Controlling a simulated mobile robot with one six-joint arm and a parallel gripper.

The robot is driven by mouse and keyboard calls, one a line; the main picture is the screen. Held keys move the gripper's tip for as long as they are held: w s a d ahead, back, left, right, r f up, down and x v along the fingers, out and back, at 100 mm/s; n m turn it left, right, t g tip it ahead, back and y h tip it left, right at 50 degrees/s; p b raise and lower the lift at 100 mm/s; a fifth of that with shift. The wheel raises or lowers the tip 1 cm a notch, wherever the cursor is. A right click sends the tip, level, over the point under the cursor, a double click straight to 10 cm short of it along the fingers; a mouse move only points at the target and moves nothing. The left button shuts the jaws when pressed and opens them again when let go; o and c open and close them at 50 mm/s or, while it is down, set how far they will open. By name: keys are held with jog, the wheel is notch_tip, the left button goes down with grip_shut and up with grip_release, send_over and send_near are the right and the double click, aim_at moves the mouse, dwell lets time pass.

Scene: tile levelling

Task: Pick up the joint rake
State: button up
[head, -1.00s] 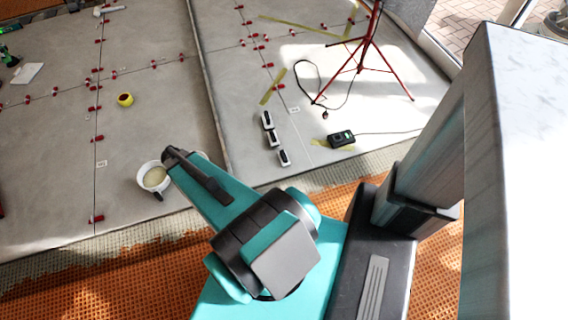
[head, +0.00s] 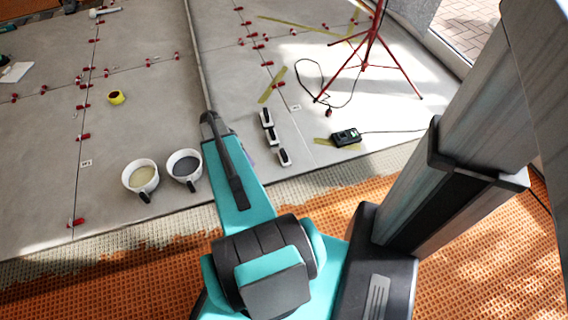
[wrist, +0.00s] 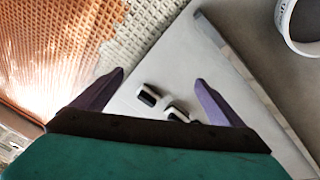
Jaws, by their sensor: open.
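I cannot make out a joint rake for certain in either view. Three small black-and-white items (head: 270,137) lie in a short row on the grey tiles in the head view, right of my arm. Two such items (wrist: 175,112) show between and beyond my fingers in the wrist view; whether one is the rake I cannot tell. My gripper (wrist: 159,76) has its two purple fingers spread wide, with nothing held between them. It looks down from above the tiles near their edge. In the head view my arm hides most of it.
A bucket with pale content (head: 141,176) and one with dark content (head: 184,166) stand left of my arm. A red tripod (head: 370,60), a black cabled device (head: 346,137), a yellow tape roll (head: 116,97) and red levelling clips (head: 83,137) are on the tiles. Orange matting (head: 450,235) lies in front.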

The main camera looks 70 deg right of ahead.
aim_at(283, 153)
jog(key=s+d+f+m+b, duration=0.2)
jog(key=s+d+m+b, duration=0.1)
jog(key=d, duration=0.4)
jog(key=s+d+f+m+b, duration=0.3)
jog(key=s+d+b, duration=0.3)
jog(key=d, duration=0.2)
jog(key=shift+h, duration=0.4)
jog(key=shift+b+x, duration=1.7)
jog(key=shift+x, duration=2.65)
jog(key=shift+s+d, duration=0.1)
jog(key=shift+s, duration=0.1)
jog(key=shift+g, duration=0.3)
jog(key=shift+b+x, duration=1.6)
jog(key=shift+x, duration=0.95)
jog(key=shift+d, duration=0.15)
jog(key=c, duration=1.1)
jog(key=shift+r, duration=0.25)
jog(key=shift+c, duration=0.2)
